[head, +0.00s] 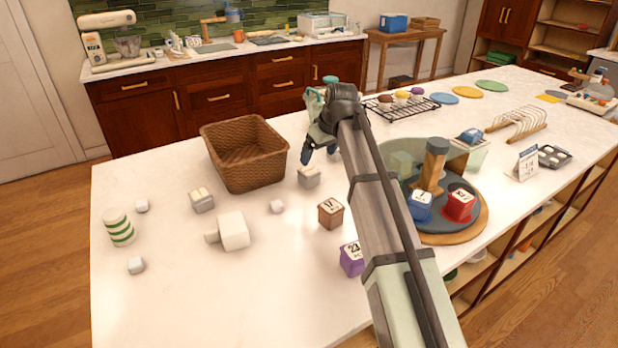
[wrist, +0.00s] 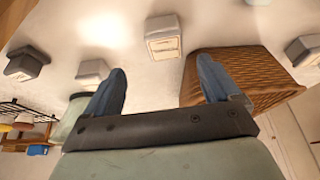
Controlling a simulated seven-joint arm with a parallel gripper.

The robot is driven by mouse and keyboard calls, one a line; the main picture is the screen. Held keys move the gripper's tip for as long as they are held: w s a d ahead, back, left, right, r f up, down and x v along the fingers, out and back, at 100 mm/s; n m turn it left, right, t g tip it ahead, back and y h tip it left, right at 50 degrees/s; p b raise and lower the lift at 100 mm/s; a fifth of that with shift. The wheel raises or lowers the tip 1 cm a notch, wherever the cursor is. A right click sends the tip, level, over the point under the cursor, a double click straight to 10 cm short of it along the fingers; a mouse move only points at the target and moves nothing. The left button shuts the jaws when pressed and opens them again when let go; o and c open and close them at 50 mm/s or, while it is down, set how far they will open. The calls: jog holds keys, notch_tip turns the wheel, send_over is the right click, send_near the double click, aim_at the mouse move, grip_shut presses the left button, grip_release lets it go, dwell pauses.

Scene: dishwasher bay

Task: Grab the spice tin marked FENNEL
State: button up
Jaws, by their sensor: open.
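No label reads clearly as FENNEL. Two grey-white ones stand near the basket, one (head: 309,178) just below my gripper in the picture and one (head: 202,201) at left. My gripper (head: 319,155) is open and empty, right of the basket. In the wrist view its blue fingers (wrist: 163,88) are spread apart, and a pale tin with a label (wrist: 163,38) shows beyond them.
A wicker basket (head: 245,160) stands left of my gripper, close beside one finger in the wrist view. A round turntable (head: 452,236) with a wooden post is at right, partly behind my arm.

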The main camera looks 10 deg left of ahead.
aim_at(310, 171)
jog(key=x, duration=0.5)
jog(key=shift+f, duration=0.1)
jog(key=shift+s+a+x, duration=0.15)
jog(key=shift+x, duration=1.15)
jog(key=shift+s+a+x, duration=0.1)
jog(key=shift+a+x, duration=0.05)
jog(key=shift+x, duration=1.15)
jog(key=c, duration=1.1)
